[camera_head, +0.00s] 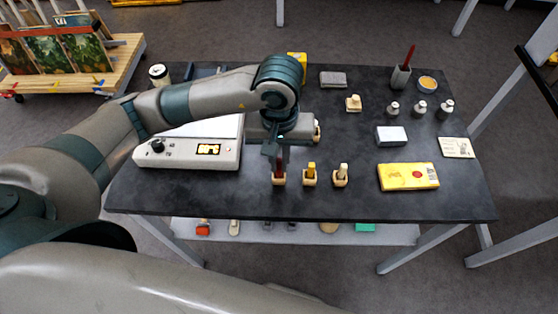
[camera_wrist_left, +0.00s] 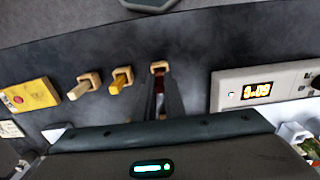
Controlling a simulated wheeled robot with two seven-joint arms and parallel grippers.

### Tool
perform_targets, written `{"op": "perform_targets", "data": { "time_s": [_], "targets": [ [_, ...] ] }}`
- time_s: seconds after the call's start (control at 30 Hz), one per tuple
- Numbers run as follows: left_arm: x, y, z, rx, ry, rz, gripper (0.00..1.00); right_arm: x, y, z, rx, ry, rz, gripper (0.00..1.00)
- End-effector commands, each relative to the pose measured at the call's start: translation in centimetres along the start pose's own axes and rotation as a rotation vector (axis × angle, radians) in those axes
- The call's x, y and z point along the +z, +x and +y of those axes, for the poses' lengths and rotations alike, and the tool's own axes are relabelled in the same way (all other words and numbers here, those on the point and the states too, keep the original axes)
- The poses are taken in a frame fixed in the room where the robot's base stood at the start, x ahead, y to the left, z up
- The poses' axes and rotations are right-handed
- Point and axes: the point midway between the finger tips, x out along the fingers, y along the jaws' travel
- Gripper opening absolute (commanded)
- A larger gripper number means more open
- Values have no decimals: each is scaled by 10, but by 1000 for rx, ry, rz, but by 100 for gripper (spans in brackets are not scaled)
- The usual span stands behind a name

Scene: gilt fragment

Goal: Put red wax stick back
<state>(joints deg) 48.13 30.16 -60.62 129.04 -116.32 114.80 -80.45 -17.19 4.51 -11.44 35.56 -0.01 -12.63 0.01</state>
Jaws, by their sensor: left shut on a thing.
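The dark red wax stick (camera_head: 279,170) is upright at the left wooden holder (camera_head: 279,181) near the table's front edge. My left gripper (camera_head: 279,157) points down from above and is shut on the stick. In the left wrist view the red stick (camera_wrist_left: 160,83) shows between the fingers, its far end at the holder (camera_wrist_left: 159,66). I cannot tell how deep it sits in the holder. A yellow stick (camera_head: 311,168) and a cream stick (camera_head: 343,170) stand in similar holders to the right. My right gripper is not in view.
A white heating device (camera_head: 190,153) with a lit display stands close on the left. A yellow box (camera_head: 407,176) and a white block (camera_head: 391,136) lie to the right. A grey cup (camera_head: 400,78) and several small metal weights (camera_head: 419,108) stand farther back. The dark table's (camera_head: 350,210) front strip is clear.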

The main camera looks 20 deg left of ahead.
Motion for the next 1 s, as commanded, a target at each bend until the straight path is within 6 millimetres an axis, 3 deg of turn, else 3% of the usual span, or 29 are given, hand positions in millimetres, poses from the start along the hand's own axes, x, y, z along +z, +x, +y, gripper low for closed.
{"op": "perform_targets", "data": {
  "time_s": [0.2, 0.67, 0.7, 0.77, 1.0],
  "targets": [
    [0, 14, 0, -1, -1, 0, 0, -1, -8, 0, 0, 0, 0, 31],
    [0, 19, 0, -1, -1, 1, 0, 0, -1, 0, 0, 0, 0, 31],
    [0, 18, 0, -1, -1, 0, 15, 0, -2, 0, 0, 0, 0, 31],
    [0, 18, 0, -1, -1, 0, 28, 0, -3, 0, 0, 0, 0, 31],
    [0, 18, 0, -1, -1, 0, 28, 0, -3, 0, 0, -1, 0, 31]
  ]
}}
